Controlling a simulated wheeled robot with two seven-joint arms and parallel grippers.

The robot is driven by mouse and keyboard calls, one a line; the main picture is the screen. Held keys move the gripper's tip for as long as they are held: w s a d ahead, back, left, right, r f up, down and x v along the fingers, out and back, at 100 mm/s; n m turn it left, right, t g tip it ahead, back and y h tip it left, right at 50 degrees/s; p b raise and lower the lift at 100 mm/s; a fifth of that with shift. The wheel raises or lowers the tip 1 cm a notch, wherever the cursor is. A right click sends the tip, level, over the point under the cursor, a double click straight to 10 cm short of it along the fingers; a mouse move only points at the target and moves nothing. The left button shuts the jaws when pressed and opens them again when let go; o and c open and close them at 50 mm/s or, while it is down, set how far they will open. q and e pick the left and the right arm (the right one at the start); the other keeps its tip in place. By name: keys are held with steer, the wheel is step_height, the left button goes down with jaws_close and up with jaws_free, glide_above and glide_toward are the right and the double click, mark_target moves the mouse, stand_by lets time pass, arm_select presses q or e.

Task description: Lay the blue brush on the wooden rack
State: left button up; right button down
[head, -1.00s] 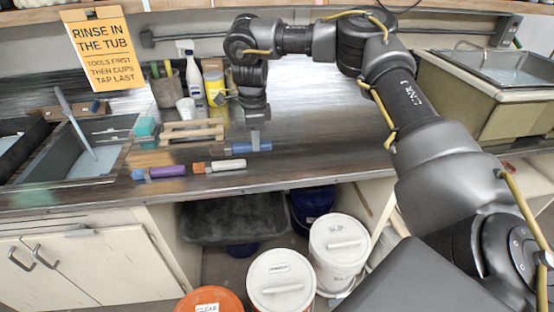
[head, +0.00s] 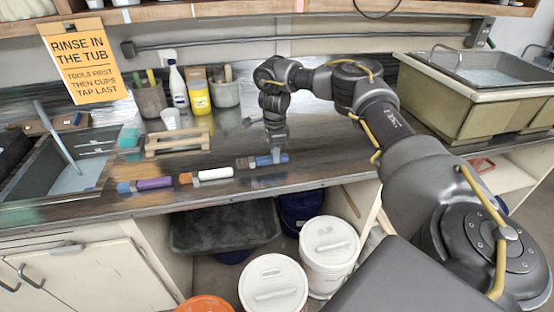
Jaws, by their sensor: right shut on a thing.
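The blue brush (head: 266,160) has a blue handle and a dark end pointing left. My right gripper (head: 277,155) comes down from above and is shut on the handle near its right end. The brush is low over the metal counter; I cannot tell whether it touches it. The wooden rack (head: 178,142), a slatted light-wood frame, stands on the counter to the left of the brush and is empty. My left gripper is not in view.
A white-handled brush (head: 212,175) and a purple-handled brush (head: 154,184) lie near the counter's front edge, between the rack and that edge. A teal block (head: 129,138) sits left of the rack. A cup (head: 171,119), bottles and tool pots stand behind it.

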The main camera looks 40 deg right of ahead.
steer(key=shift+d, duration=0.15)
steer(key=shift+s+d+f+p, duration=0.1)
steer(key=shift+d+f+p, duration=0.1)
steer(key=shift+f+p, duration=0.45)
steer(key=shift+d+f+p, duration=0.15)
steer(key=shift+f+p, duration=0.4)
steer(key=shift+f, duration=0.55)
steer(key=shift+s+a, duration=0.1)
steer(key=c, duration=1.6)
jaws_free()
steer(key=shift+f, duration=0.1)
steer(key=o, duration=0.5)
steer(key=shift+w+f, duration=0.15)
steer(key=shift+w, duration=0.05)
steer(key=shift+c, duration=0.2)
